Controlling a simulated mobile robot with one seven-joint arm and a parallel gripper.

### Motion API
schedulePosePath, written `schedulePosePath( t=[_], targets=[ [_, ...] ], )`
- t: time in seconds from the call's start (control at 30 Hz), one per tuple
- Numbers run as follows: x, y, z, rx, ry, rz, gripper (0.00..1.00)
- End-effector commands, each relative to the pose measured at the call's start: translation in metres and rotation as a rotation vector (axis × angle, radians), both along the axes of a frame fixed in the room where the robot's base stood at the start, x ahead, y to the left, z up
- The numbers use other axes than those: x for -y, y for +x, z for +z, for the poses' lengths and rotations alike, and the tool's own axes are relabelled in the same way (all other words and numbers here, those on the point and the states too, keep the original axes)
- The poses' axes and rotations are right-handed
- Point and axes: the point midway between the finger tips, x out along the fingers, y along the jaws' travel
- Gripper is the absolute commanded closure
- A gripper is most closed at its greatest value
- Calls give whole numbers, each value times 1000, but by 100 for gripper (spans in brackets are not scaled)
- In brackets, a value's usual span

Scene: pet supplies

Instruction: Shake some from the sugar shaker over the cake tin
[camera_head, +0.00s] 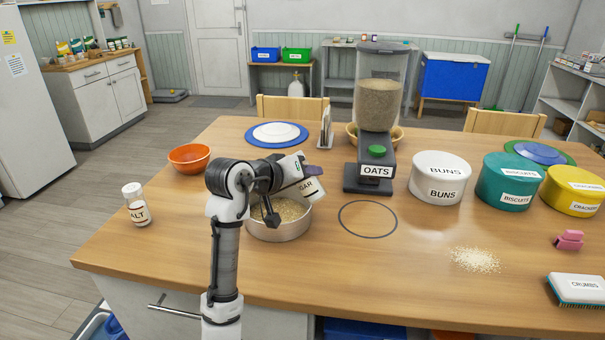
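My gripper (283,184) appears shut on the white sugar shaker (309,188), whose label shows "GAR" in part. The shaker is tilted on its side and held above the right part of the cake tin (280,234). The tin is round and pale metal, standing on the table near its front edge, with pale grainy stuff inside. My wrist hides part of the tin and of the shaker. The fingertips are mostly hidden, and I cannot see any grains falling.
A salt shaker (136,205) and an orange bowl (189,157) stand left. An oats dispenser (375,130) stands behind, with a dark ring (368,204) before it. BUNS (440,180), teal (506,184) and yellow (574,192) tubs, spilled crumbs (475,260) and a brush (577,288) are right.

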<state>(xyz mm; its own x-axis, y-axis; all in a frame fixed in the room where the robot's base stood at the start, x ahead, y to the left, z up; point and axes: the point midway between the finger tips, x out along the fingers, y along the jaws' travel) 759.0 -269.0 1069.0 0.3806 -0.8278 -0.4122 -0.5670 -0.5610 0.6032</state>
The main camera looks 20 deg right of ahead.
Motion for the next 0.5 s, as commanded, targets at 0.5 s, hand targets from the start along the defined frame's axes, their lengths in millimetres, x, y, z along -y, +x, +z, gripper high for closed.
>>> schedulePosePath(
  t=[0.5],
  targets=[
    [4,-6,-26,-242,-143,0,83]
  ],
)
